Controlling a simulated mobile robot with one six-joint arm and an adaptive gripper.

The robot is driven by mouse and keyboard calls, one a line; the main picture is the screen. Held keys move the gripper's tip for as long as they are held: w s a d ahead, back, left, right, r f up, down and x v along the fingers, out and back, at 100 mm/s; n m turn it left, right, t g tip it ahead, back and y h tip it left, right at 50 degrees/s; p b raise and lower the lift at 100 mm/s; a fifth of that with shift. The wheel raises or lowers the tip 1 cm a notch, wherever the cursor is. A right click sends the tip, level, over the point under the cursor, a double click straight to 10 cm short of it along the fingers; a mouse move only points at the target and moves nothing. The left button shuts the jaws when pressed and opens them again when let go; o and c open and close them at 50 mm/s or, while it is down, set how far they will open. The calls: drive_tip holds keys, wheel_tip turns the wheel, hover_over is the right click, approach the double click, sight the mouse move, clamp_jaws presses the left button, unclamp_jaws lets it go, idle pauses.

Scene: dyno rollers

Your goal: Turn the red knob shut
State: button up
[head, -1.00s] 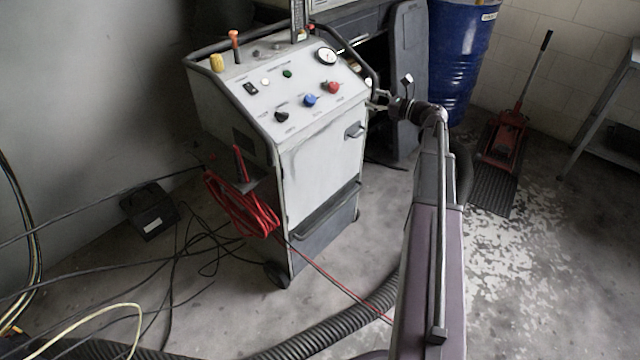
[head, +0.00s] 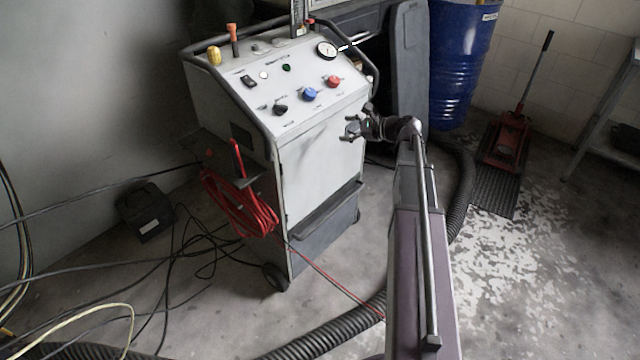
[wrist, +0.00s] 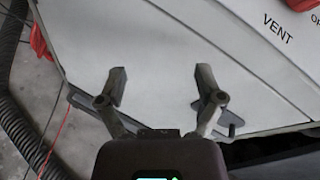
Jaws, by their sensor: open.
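The red knob (head: 333,81) sits on the sloped top panel of the white cart (head: 318,165), right of a blue knob (head: 310,94) and a black knob (head: 280,109). My gripper (head: 350,130) is open and empty, below and slightly right of the red knob, in front of the cart's upper right front. In the wrist view, the two fingers (wrist: 161,82) are spread apart before a plain pale panel. A "VENT" label shows at upper right there, with a red piece cut off at the corner, perhaps the red knob. Contact with the panel cannot be told.
A dial gauge (head: 326,49) sits above the red knob. A dark rail runs round the panel's edges. A red cable coil (head: 240,205) hangs on the cart's left side. A blue drum (head: 463,65) stands behind right, near a red floor jack (head: 506,140). Hoses cross the floor.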

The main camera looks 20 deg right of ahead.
drive_tip(key=s+a+f+n+g+h+b, duration=0.1)
drive_tip(key=s+a+f+n+g+b, duration=0.1)
drive_tip(key=a+f, duration=0.3)
drive_tip(key=s+a+f+n+g+h+b, duration=0.1)
drive_tip(key=s+a+f+n+g+b, duration=0.1)
drive_tip(key=f, duration=0.6)
drive_tip(key=shift+s+a+n+g+b, duration=0.3)
drive_tip(key=shift+s+a+n+b, duration=0.45)
drive_tip(key=shift+a+n+b, duration=0.65)
drive_tip(key=shift+a+f, duration=0.1)
drive_tip(key=shift+a, duration=0.15)
drive_tip(key=s+a+f+n+g+h, duration=0.2)
drive_tip(key=s+a+f+n+h, duration=0.1)
drive_tip(key=s+n, duration=0.4)
drive_tip(key=s+a+f+n+g+h, duration=0.3)
drive_tip(key=s+a+f+n+h, duration=0.1)
drive_tip(key=s, duration=0.5)
drive_tip(key=a+n+h, duration=0.1)
drive_tip(key=n+h, duration=0.1)
drive_tip(key=n, duration=0.1)
drive_tip(key=shift+s+f+n+g, duration=0.15)
drive_tip(key=shift+s+n+g, duration=0.15)
drive_tip(key=shift+s, duration=0.1)
drive_tip(key=c, duration=0.4)
